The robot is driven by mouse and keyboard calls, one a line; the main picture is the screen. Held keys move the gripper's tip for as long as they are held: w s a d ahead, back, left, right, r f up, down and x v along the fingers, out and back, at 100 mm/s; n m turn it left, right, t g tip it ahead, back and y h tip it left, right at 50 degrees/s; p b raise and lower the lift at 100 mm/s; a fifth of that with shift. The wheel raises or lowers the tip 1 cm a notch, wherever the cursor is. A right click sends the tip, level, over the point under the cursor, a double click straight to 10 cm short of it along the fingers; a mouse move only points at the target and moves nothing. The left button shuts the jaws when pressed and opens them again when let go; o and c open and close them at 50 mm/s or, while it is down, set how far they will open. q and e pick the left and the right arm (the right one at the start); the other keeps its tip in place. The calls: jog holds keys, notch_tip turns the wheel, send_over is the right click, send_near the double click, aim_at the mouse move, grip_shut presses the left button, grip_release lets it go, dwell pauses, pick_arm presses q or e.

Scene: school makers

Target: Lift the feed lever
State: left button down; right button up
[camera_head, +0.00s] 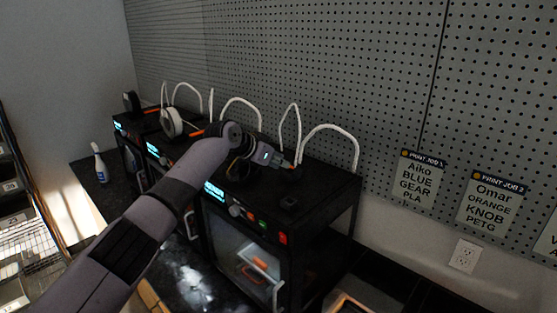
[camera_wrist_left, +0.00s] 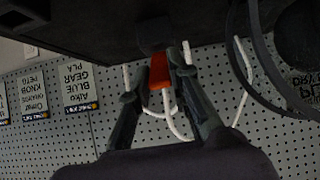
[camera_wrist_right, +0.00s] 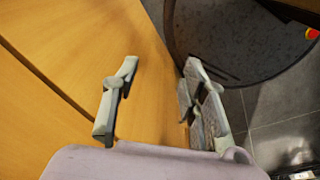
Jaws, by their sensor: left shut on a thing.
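The orange feed lever (camera_wrist_left: 160,70) is on the top of the nearest black printer (camera_head: 318,205). In the left wrist view it sits between the fingers of my left gripper (camera_wrist_left: 163,82), which is shut on it. In the head view, my left gripper (camera_head: 284,162) reaches over the printer's top from the left, and only a little orange shows at its tips. My right gripper (camera_wrist_right: 160,75) is open and empty above a wooden surface (camera_wrist_right: 60,45); it is not in the head view.
White tubes (camera_head: 345,131) arch up behind the printers, close to my left gripper. More printers, one with a spool (camera_head: 171,122), stand to the left. A pegboard (camera_head: 380,80) with print job cards (camera_head: 419,178) is behind. A white spray bottle (camera_head: 100,165) stands far left.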

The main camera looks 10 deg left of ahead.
pick_arm(q)
jog(key=c, duration=1.8)
grip_release()
jog(key=shift+o, duration=1.6)
jog(key=shift+s+a+r, duration=0.2)
jog(key=v, duration=1.1)
pick_arm(e)
jog(key=shift+a, duration=0.35)
pick_arm(q)
jog(key=shift+s, duration=0.1)
